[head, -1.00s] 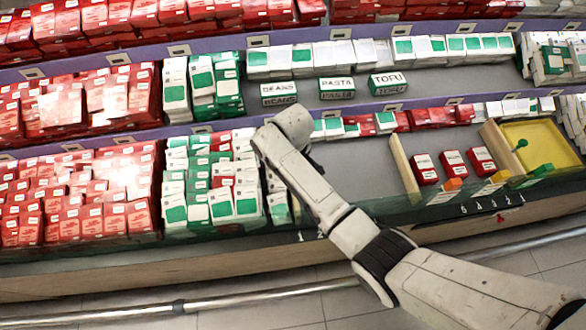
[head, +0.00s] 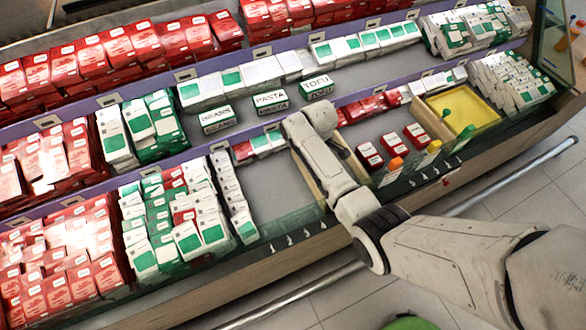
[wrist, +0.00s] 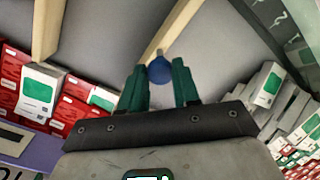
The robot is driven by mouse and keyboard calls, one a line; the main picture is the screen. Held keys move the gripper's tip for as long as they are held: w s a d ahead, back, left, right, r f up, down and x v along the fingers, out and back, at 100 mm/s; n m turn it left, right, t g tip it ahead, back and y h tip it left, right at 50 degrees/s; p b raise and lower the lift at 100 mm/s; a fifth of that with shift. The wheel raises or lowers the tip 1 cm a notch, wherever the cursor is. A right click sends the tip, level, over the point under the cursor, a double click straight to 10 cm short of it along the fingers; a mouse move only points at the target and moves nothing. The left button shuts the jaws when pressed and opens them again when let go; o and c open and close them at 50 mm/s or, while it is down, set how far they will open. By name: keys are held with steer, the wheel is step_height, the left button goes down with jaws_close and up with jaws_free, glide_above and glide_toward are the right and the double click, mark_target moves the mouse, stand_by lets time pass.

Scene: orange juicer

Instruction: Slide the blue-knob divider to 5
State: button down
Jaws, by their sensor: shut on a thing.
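In the wrist view the blue knob (wrist: 159,70) sits between the two green fingers of my gripper (wrist: 160,84), which are shut on it. A pale wooden divider (wrist: 177,27) runs up and away from the knob. In the head view a wooden divider strip (head: 306,178) shows just left of my arm. The blue knob and my fingers are hidden there behind my arm. White position marks (head: 290,240) line the shelf's front edge left of my arm. The mark at the knob is hidden, and the digits are too small to read surely.
Bare shelf (head: 268,190) lies left of the divider, up to white-green boxes (head: 236,195).

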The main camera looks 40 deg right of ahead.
steer(key=shift+s+d, duration=0.25)
steer(key=shift+d, duration=0.45)
steer(key=shift+s+d, duration=0.2)
steer(key=shift+d, duration=0.45)
steer(key=c, duration=0.8)
jaws_free()
steer(key=shift+d, duration=0.15)
step_height(320, 180, up, 11)
steer(key=shift+f, duration=0.1)
